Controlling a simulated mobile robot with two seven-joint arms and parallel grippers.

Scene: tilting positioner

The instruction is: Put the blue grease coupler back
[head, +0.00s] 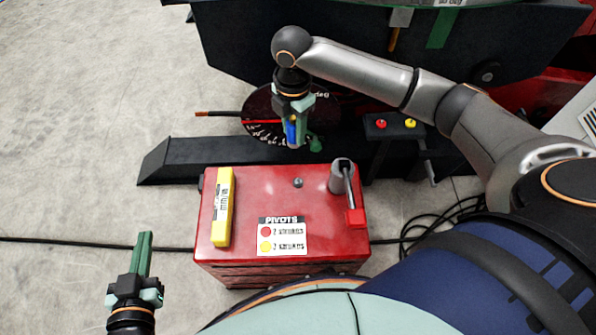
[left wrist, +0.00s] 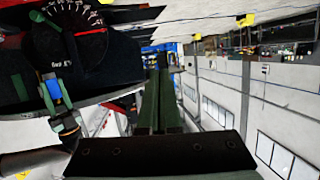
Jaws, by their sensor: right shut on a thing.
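The blue grease coupler (head: 291,131) is between the fingers of my right gripper (head: 297,134), in front of the dark round dial in the head view. My right gripper is shut on it, and the fingers hide much of it. The blue piece also shows in the left wrist view (left wrist: 54,90), beside the dial. My left gripper (head: 145,242) is at the lower left, away from the coupler. Its green fingers lie side by side with nothing seen between them; they also show in the left wrist view (left wrist: 160,100).
A red cabinet (head: 290,190) stands below the right gripper, with a yellow bar (head: 223,207), a pivots label (head: 282,237) and a grey cylinder (head: 341,177) on top. The dial (head: 262,103) has a red pointer. Cables cross the floor; the floor at left is clear.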

